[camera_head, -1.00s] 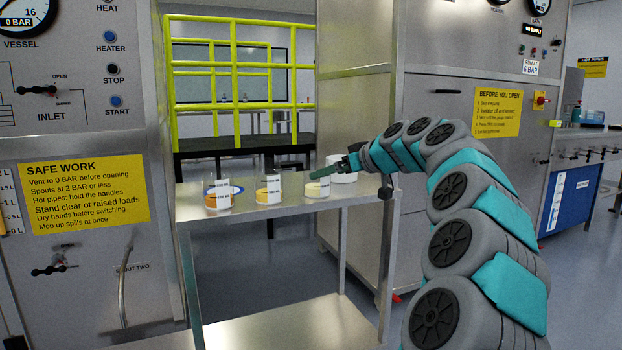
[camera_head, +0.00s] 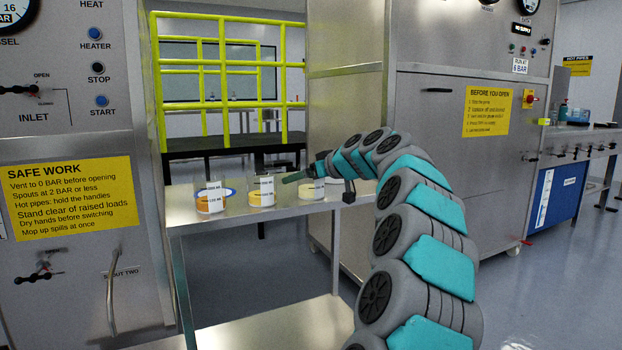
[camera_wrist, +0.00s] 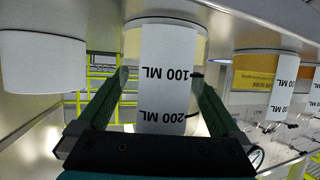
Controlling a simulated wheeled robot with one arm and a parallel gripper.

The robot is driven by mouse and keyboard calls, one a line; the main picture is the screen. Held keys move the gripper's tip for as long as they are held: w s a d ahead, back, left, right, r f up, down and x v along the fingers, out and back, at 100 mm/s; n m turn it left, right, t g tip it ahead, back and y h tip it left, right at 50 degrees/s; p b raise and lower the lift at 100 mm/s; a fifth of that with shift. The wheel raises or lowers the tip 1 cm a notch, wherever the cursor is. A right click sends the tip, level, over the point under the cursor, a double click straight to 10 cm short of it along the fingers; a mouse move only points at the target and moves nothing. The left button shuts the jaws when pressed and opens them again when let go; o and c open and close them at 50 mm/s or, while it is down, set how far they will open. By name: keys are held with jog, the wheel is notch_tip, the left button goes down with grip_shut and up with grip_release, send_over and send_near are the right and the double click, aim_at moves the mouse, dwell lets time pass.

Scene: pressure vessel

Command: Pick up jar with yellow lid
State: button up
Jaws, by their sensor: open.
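No yellow lid shows. A clear beaker (camera_head: 312,189) with pale cream contents stands on the metal shelf; in the wrist view this beaker (camera_wrist: 165,80) appears upside down, with a white 100 ML and 200 ML label. My gripper (camera_wrist: 162,76) is open, with one finger on each side of that beaker; whether they touch it is unclear. In the head view my gripper (camera_head: 295,178) is at the beaker's upper part. Two beakers with yellow-orange contents stand left of it, the middle one (camera_head: 261,192) and the left one (camera_head: 210,199), which has a blue ring behind it.
A plain white cylinder (camera_wrist: 42,62) stands close beside the labelled beaker; my arm mostly hides it in the head view. The metal shelf (camera_head: 185,215) sits between steel cabinets. A yellow-green railing (camera_head: 232,104) stands behind. The shelf's front edge is clear.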

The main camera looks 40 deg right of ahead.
jog(key=c, duration=1.2)
